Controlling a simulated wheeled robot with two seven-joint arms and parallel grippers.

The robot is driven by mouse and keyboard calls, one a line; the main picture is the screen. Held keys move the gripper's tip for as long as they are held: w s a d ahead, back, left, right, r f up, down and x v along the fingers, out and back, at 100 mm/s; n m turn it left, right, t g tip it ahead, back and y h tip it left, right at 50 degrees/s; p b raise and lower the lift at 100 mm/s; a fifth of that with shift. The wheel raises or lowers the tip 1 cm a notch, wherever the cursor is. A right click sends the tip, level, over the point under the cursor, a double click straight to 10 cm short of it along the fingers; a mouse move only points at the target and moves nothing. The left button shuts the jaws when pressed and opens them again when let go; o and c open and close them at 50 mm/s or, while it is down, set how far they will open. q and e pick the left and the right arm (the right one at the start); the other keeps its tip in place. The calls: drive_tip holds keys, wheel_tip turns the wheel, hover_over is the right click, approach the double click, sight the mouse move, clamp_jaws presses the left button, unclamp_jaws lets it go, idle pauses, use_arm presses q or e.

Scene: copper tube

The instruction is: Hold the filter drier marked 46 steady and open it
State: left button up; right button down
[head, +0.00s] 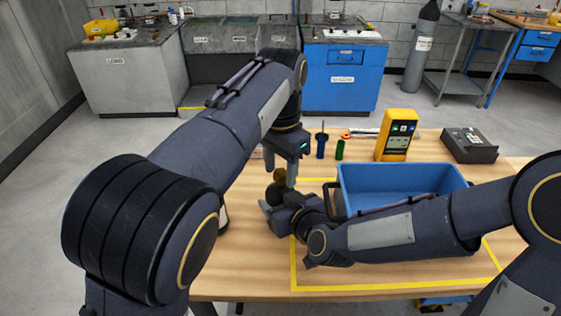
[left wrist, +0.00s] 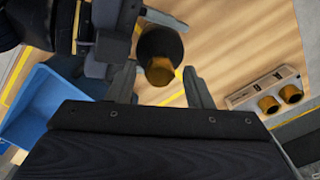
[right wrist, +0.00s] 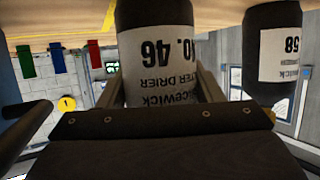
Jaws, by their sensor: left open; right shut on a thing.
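The filter drier marked 46 (right wrist: 158,50) is a dark cylinder with a white label, which reads upside down in the right wrist view. My right gripper (head: 268,206) is shut on it; its fingers (right wrist: 158,90) lie on both sides of the body. Its brass-coloured cap (left wrist: 159,71) faces up in the left wrist view, and the cap (head: 279,175) also shows in the head view. My left gripper (head: 285,178) is above the drier, pointing down. Its fingers (left wrist: 160,88) are open, one on each side of the cap, with visible gaps.
A second drier marked 58 (right wrist: 284,50) stands nearby. A grey holder (left wrist: 240,97) with two brass-coloured pieces is on the table. A blue bin (head: 400,180) lies behind my right forearm. A yellow meter (head: 396,137) and a grey box (head: 469,146) stand at the back.

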sight(281, 171)
use_arm(q)
clamp_jaws()
drive_tip(key=n, duration=0.3)
drive_tip(key=shift+r, duration=0.2)
idle(0.6)
drive_tip(key=shift+r, duration=0.95)
drive_tip(key=shift+r, duration=0.1)
drive_tip(key=shift+r, duration=1.9)
